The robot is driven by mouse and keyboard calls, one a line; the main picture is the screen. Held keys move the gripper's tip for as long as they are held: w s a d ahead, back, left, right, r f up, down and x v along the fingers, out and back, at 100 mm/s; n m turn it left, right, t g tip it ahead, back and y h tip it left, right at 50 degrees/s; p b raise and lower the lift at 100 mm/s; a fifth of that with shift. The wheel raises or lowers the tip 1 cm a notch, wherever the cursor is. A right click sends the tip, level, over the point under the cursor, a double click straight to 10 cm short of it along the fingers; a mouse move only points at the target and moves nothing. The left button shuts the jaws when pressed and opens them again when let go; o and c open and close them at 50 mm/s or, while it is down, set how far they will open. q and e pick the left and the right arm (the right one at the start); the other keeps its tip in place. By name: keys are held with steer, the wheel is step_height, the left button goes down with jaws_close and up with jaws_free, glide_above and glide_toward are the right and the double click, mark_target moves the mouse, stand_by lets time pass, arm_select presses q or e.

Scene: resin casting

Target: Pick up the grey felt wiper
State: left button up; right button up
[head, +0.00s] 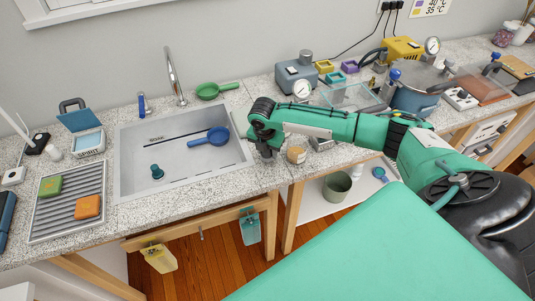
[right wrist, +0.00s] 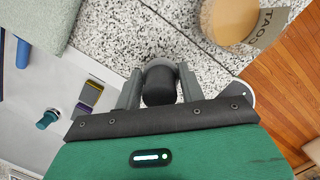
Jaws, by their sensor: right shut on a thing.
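My right gripper (head: 266,150) is at the counter's front edge, just right of the sink, with its fingers pointing down. In the right wrist view my right gripper (right wrist: 159,88) is shut on a dark grey rounded thing, which I take to be the grey felt wiper (right wrist: 160,86). It sits between the two fingers over the speckled counter. Its lower part is hidden by the gripper body, and I cannot tell whether it touches the counter. In the head view the arm hides it. My left gripper is not in view.
A pressure pot (head: 416,98) and a clear box (head: 353,98) stand behind the arm.

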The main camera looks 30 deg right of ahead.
step_height(320, 180, up, 18)
steer(key=b, duration=0.3)
steer(key=shift+r, duration=0.25)
steer(key=shift+o, duration=0.9)
steer(key=shift+c, duration=0.5)
